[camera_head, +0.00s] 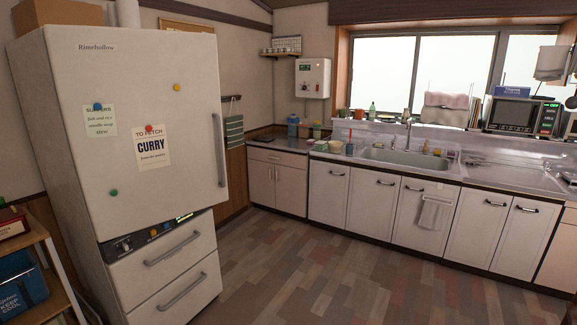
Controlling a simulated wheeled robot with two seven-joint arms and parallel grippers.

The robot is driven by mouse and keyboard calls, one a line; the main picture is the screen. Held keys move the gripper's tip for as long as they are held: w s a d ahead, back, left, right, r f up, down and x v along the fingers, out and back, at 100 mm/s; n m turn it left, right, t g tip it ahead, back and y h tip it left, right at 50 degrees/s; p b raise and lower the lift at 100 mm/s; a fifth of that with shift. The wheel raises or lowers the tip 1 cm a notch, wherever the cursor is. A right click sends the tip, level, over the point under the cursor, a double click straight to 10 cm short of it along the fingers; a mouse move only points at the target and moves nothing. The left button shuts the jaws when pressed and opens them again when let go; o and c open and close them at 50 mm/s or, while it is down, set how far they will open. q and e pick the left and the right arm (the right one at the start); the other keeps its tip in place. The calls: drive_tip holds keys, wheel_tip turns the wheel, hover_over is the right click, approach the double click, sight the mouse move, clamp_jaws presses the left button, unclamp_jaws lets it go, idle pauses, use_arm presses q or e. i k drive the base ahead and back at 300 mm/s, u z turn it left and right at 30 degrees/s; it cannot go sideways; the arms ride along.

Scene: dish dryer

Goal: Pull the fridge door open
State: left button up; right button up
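The fridge (125,160) is tall and off-white and stands at the left. Its large upper door (190,110) is shut. A long vertical grey handle (219,150) runs along the door's right edge. Two paper notes and several coloured magnets are on the door. Below it are a dark control strip (150,235) and two shut drawers with slanted bar handles (172,248). Neither of my grippers shows in the head view, so I cannot see whether they are open or shut.
Clear wood-patterned floor (330,270) lies before the fridge. A shelf cart (35,260) with boxes stands at the lower left. A counter with sink (405,158) and shut white cabinets runs along the back. A microwave (520,114) stands at the right.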

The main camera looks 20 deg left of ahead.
sight(142, 109)
drive_tip(key=i, duration=3.25)
drive_tip(key=u, duration=1.25)
